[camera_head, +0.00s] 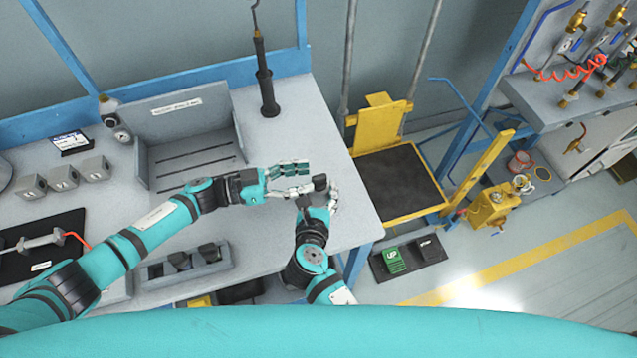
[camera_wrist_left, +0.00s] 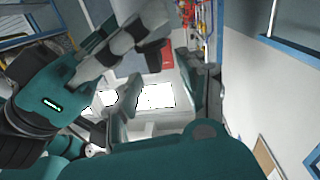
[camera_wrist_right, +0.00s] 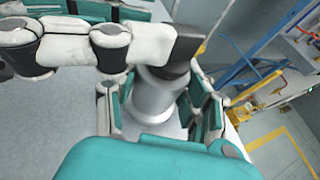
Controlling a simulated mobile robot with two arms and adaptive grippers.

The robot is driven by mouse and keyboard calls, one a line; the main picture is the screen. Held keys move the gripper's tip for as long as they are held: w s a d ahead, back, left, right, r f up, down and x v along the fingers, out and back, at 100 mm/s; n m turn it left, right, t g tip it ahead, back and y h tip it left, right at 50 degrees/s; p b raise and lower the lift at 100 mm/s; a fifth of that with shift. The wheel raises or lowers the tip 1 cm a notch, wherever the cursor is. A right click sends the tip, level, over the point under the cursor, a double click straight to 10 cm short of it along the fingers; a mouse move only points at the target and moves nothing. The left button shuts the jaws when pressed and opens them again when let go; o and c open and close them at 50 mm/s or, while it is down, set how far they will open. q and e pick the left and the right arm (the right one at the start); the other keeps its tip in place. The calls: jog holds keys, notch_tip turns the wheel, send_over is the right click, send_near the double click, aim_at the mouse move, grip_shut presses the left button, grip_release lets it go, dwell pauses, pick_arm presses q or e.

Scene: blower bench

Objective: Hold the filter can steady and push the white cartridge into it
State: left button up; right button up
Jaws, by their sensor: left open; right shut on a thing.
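My right gripper (camera_head: 318,206) is shut around a grey cylinder, which I take for the filter can (camera_wrist_right: 152,98), over the bench's right front corner. The can has a dark upper end, partly covered in the right wrist view. My left gripper (camera_head: 298,179) is open. One of its fingers reaches across the top of the can with its dark tip (camera_wrist_right: 180,46); I cannot tell whether it touches. The other finger is apart, farther back. I cannot make out the white cartridge in any view; the inside of the can is hidden.
The grey bench (camera_head: 300,130) carries a slotted tray (camera_head: 195,160), several grey blocks (camera_head: 62,178), a black post (camera_head: 266,90) and a front holder with dark pieces (camera_head: 182,262). A yellow-framed platform (camera_head: 395,180) and a pedal box (camera_head: 410,258) stand to the right.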

aim_at(317, 176)
pick_arm(q)
jog(key=x, duration=0.4)
jog(key=shift+f, duration=0.1)
jog(key=shift+a, duration=0.1)
grip_shut()
